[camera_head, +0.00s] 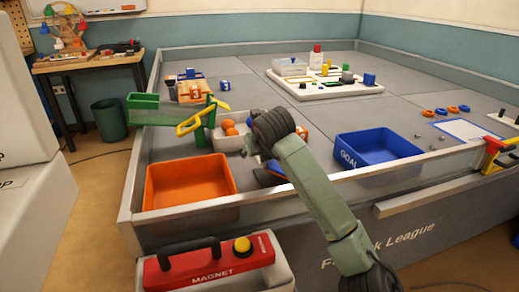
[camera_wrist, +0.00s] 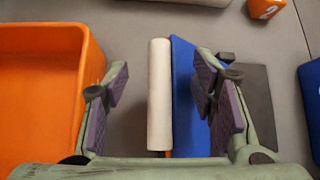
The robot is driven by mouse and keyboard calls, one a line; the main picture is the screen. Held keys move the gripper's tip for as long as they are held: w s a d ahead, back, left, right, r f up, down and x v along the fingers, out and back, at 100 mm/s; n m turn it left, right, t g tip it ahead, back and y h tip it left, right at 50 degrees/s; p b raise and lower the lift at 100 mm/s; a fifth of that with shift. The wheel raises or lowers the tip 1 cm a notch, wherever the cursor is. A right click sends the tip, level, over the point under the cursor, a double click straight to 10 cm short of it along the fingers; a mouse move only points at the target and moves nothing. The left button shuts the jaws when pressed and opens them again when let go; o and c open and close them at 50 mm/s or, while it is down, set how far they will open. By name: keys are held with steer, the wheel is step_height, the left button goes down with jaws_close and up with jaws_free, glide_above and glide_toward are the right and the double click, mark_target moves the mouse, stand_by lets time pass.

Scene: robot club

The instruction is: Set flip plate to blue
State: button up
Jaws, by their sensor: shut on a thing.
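The flip plate (camera_wrist: 190,100) shows its blue face in the wrist view, beside an upright-running white bar (camera_wrist: 160,95). A small bit of orange shows at the plate's lower end. My gripper (camera_wrist: 162,80) is around the plate and bar, its right pad against the blue side; a gap shows between the left pad and the bar. In the head view my gripper (camera_head: 258,158) is low over the near part of the field, and my arm hides most of the plate; a blue and orange sliver (camera_head: 268,178) shows beneath. The plate's exact tilt cannot be told.
An orange bin (camera_head: 190,185) stands close on the left, and a blue GOAL bin (camera_head: 378,150) on the right. A white tray with orange balls (camera_head: 230,130) and a green chute with a yellow handle (camera_head: 195,122) are behind. The field wall runs along the front.

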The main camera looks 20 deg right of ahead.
step_height(320, 180, down, 2)
steer(key=shift+s+a+f, duration=0.1)
steer(key=shift+s+a, duration=0.05)
steer(key=shift+s+r, duration=0.15)
steer(key=shift+r, duration=0.05)
steer(key=w+r+v, duration=0.1)
steer(key=v, duration=1.1)
steer(key=shift+s+r, duration=0.2)
steer(key=shift+r, duration=0.15)
